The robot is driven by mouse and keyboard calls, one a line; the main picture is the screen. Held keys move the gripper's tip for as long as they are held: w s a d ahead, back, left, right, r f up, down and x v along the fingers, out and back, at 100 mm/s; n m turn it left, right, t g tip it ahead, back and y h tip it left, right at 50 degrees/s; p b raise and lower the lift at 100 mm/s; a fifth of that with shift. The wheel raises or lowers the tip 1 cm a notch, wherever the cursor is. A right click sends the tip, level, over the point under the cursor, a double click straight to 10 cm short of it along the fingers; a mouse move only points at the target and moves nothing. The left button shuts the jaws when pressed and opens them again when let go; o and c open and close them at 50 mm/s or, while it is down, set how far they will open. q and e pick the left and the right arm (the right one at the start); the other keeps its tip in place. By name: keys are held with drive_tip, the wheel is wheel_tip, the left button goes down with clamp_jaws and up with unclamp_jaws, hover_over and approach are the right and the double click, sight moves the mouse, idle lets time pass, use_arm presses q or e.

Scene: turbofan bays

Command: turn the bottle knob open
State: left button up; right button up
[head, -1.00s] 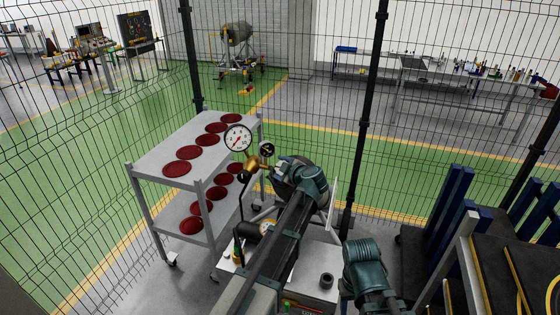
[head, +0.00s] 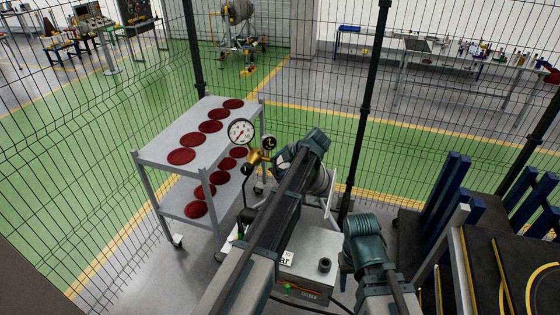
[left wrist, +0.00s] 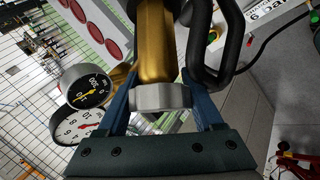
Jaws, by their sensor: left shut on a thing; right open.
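The bottle knob (left wrist: 160,97) is a grey ring at the lower end of a brass regulator body (left wrist: 155,40) in the left wrist view. My left gripper (left wrist: 163,100) has its two blue fingers on either side of the knob and is shut on it. In the head view the brass regulator (head: 257,158) shows beside the end of my left arm, with the left gripper (head: 283,166) small and partly hidden there. My right gripper (head: 349,266) is open and empty, low at the right; its fingers are mostly hidden.
A white-faced gauge (head: 241,132) and a black gauge (head: 268,143) sit close to the regulator. A grey cart (head: 150,150) with red discs stands at the left, a wire fence behind. Dark panels (head: 510,260) stand at the right.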

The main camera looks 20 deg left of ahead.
use_arm(q)
drive_tip(key=shift+s+f+n+h, duration=0.15)
drive_tip(key=shift+n+h, duration=0.15)
drive_tip(key=shift+n, duration=0.2)
drive_tip(key=o, duration=1.4)
drive_tip(key=shift+c, duration=0.2)
